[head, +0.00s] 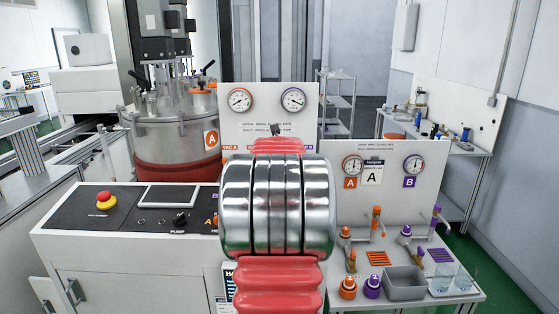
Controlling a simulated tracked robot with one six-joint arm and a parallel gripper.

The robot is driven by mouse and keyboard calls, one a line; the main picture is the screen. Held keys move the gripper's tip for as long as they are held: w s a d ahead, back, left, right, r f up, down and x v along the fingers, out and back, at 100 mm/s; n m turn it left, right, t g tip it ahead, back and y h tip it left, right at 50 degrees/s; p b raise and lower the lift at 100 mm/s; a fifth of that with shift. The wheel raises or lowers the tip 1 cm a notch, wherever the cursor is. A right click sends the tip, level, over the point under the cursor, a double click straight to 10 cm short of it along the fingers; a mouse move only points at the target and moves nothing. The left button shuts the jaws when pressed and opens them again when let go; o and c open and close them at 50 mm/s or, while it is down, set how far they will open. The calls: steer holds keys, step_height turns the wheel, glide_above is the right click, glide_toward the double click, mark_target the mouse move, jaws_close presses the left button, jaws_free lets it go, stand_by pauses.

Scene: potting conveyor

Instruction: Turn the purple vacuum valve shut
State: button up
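A panel (300,130) behind my arm carries an orange-ringed gauge (240,100) and a purple-ringed gauge (293,99). An orange label reading "VAC A" shows at its lower left, and a purple-marked label shows partly at its lower right. My red and silver arm covers the area below these labels, so I see no vacuum valve handle there. My gripper is not visible.
A steel vessel (176,128) with an orange "A" tag stands at the left rear. A control desk (120,245) with a red stop button (106,200) is at front left. The right bench holds a grey tray (404,284), glass beakers (452,280) and orange and purple caps.

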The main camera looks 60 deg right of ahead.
stand_by(0.4)
steer(key=o, duration=1)
steer(key=shift+o, duration=0.2)
steer(key=shift+a, duration=0.1)
steer(key=v, duration=1.3)
steer(key=shift+s+r, duration=0.15)
steer(key=shift+s, duration=0.15)
steer(key=shift+a, duration=0.1)
stand_by(0.5)
